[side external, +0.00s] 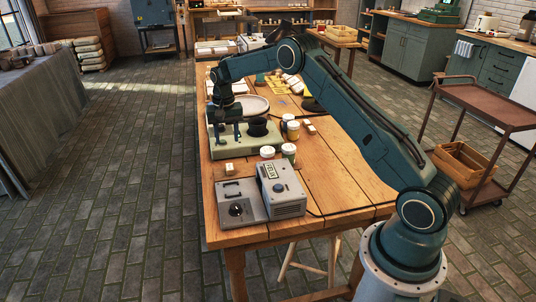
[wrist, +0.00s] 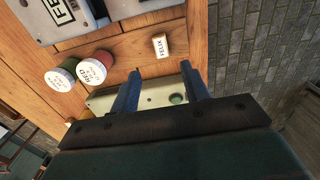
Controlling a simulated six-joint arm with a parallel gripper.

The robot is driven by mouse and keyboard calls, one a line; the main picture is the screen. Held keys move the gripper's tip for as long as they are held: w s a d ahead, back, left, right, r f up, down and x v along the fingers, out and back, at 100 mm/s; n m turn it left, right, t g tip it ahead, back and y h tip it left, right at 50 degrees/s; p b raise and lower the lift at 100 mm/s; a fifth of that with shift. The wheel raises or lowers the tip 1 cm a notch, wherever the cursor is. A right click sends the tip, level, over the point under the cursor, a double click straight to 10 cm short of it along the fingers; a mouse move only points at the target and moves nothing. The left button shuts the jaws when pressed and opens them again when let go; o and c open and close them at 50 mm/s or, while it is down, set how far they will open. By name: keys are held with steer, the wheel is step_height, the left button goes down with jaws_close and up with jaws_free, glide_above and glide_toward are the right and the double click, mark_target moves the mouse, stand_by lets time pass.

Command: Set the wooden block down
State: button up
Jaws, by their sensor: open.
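A small wooden block (side external: 230,168) with a pale, lettered top rests on the table near its left edge. It also shows in the wrist view (wrist: 161,46), just beyond my fingertips and apart from them. My gripper (side external: 227,140) is open and empty, over the pale green box (side external: 220,153) behind the block. In the wrist view my two fingers (wrist: 160,74) are spread wide, with the green box's top (wrist: 155,95) showing between them. Nothing is held.
A grey device with a labelled panel (side external: 287,193) and a grey box with a round dial (side external: 241,206) stand in front of the block. Several lidded jars (side external: 288,151) stand to the right. The wooden table (side external: 330,160) has free room at right. A plate (side external: 252,104) lies behind.

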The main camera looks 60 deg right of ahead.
steer(key=s+a+r+n+t, duration=0.1)
steer(key=s+a+r+n, duration=0.1)
steer(key=s+a+r, duration=0.55)
steer(key=s+a+r+n+t, duration=0.25)
steer(key=s+r, duration=0.55)
steer(key=r, duration=0.7)
steer(key=s+a+n+t, duration=0.1)
steer(key=s+a+n, duration=0.1)
steer(key=s, duration=1)
steer(key=s+a+n+t, duration=0.1)
steer(key=s+a, duration=0.4)
steer(key=s, duration=0.8)
steer(key=shift+s+f+n, duration=0.25)
steer(key=shift+f+n, duration=0.15)
steer(key=shift+n, duration=0.35)
